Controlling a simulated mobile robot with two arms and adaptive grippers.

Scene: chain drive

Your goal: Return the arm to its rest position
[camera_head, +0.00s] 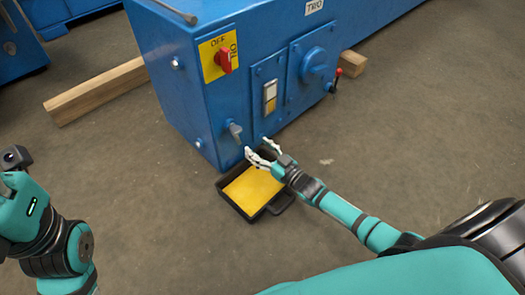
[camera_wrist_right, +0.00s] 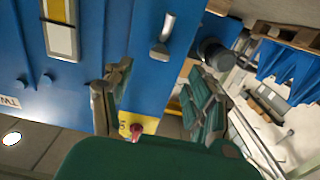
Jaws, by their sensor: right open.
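My right gripper (camera_head: 264,151) is open and empty in the head view. It hangs above the far part of a black tray with yellow contents, in front of the blue machine (camera_head: 188,100). In the right wrist view its two fingers (camera_wrist_right: 155,108) are spread apart, with the blue machine face (camera_wrist_right: 130,50) behind them. A grey lever (camera_head: 235,132) on the machine is just left of the gripper; a metal handle also shows in the wrist view (camera_wrist_right: 164,35). My left arm is at the left edge of the head view; its fingers do not show clearly.
The black tray (camera_head: 229,200) holds something yellow (camera_head: 252,190) on the floor. The machine carries a red switch (camera_head: 224,60) on a yellow plate and a red-knobbed lever (camera_head: 337,77). A wooden beam (camera_head: 95,92) lies at left. The floor (camera_head: 420,120) at right is clear.

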